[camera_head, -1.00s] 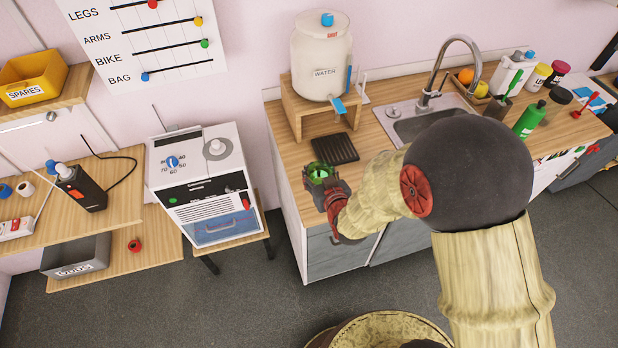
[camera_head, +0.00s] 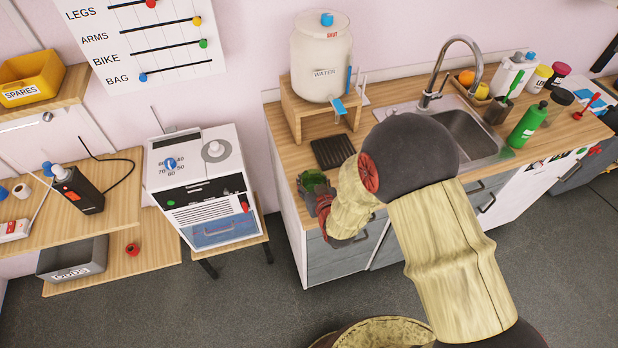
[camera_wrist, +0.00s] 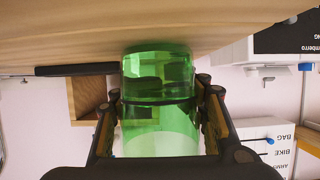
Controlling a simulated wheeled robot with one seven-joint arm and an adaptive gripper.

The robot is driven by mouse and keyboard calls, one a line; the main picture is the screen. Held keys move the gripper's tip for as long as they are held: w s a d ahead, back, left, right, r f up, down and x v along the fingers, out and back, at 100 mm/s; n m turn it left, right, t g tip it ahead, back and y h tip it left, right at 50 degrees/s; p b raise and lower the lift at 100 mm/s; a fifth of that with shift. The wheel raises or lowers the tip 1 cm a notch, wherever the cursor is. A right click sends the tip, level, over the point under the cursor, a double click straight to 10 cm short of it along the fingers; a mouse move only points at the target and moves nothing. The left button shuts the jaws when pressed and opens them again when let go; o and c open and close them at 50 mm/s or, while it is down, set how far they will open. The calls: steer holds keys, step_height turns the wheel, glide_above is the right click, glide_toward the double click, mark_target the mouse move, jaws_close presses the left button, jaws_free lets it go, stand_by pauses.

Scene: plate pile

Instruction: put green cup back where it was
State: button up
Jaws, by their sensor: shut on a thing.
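The green cup (camera_head: 313,181) is see-through and shows at the left end of the wooden counter, partly covered by my gripper. My gripper (camera_head: 318,194) is shut on it. In the wrist view the green cup (camera_wrist: 160,95) stands between the two fingers of my gripper (camera_wrist: 160,112), with one finger on each side. That view is upside down, with the counter along the top. The cup's end lies close to the counter surface; I cannot tell if it touches.
A black drip tray (camera_head: 333,151) lies just behind the cup, below the water dispenser (camera_head: 321,60) on its wooden stand (camera_head: 296,108). The sink (camera_head: 462,130) and a green bottle (camera_head: 527,125) are to the right. The counter's left edge is close to the cup.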

steer(key=shift+f, duration=0.2)
steer(key=o, duration=1.6)
steer(key=shift+r, duration=0.15)
